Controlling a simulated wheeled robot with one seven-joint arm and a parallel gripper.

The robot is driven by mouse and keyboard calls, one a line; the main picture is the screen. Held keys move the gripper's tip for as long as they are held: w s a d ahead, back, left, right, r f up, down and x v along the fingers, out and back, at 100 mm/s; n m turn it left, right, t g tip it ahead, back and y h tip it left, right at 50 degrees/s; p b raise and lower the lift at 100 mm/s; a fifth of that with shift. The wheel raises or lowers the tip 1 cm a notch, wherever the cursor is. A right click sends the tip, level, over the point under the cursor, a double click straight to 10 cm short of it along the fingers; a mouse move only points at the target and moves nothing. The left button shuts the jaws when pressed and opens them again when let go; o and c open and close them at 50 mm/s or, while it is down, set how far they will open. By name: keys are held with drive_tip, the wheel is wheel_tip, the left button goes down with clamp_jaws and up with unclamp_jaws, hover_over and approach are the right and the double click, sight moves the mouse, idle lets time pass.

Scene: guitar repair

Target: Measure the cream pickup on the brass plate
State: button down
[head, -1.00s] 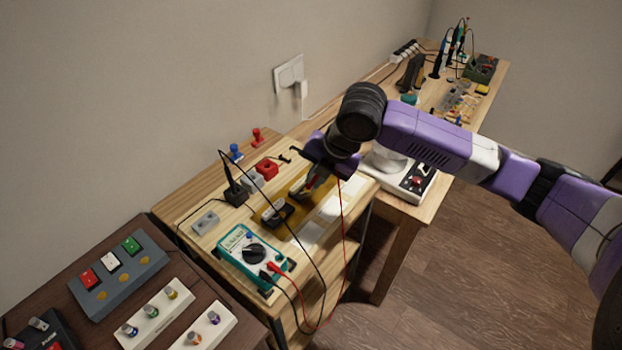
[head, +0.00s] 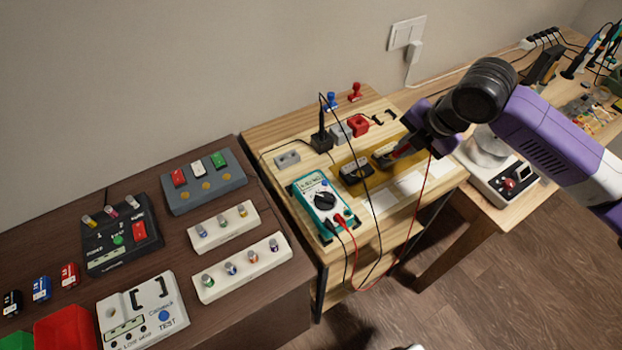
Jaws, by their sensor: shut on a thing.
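The teal multimeter (head: 321,203) lies face up on the light wooden bench with a lit display. Two small pickups, one with a pale top (head: 355,171) and one farther back (head: 386,155), sit on the brass plate (head: 373,186). I cannot tell their colours surely. My gripper (head: 408,146) is over the farther pickup, shut on a slim red probe, mostly hidden by the jaws. A red lead (head: 424,185) hangs from there to the meter. The probe's tip is close to that pickup; contact cannot be told. A black probe (head: 320,118) stands upright in a dark holder (head: 321,142).
White sheets (head: 398,189) lie along the bench's front. A red block (head: 357,125), grey blocks and red and blue knobbed pieces stand behind. A dark table (head: 240,315) with switch boxes is at left. A white device (head: 497,177) stands right. Leads loop below the bench edge.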

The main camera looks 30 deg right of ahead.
drive_tip(key=shift+r+p, duration=2.1)
drive_tip(key=shift+r, duration=0.95)
